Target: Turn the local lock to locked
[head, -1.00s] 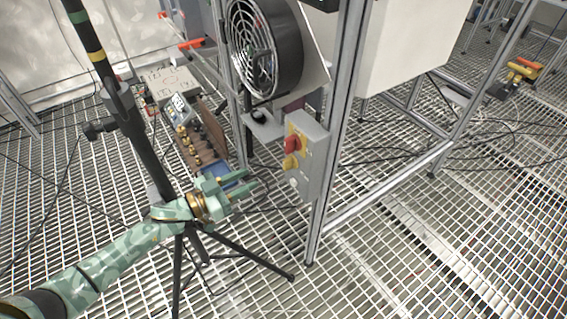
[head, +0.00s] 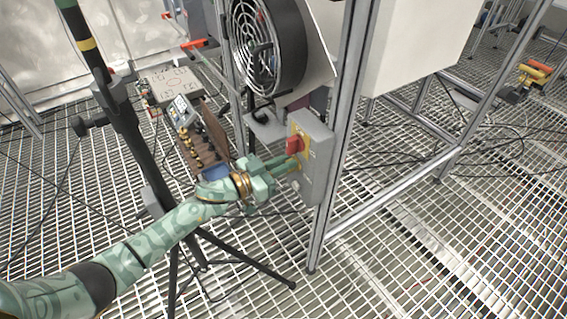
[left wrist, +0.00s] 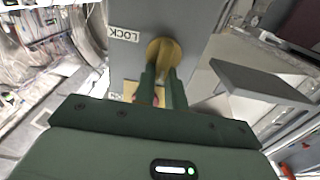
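The local lock is a yellow knob (left wrist: 163,48) on the face of a grey switch box (head: 318,140). In the left wrist view a LOCK label (left wrist: 124,34) is beside the knob, and a second label near the fingers is partly covered. My left gripper (left wrist: 163,85) has its two green fingers close together, on either side of the knob's handle, and looks shut on it. In the head view my left gripper (head: 290,163) reaches the box just below the red switch (head: 294,145) and hides most of the knob. My right gripper is not in view.
A metal frame post (head: 340,140) stands right beside the box. A round fan (head: 268,45) is above it. A black tripod stand (head: 135,130) is left of my arm. A grey ledge (left wrist: 262,84) juts out near the box.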

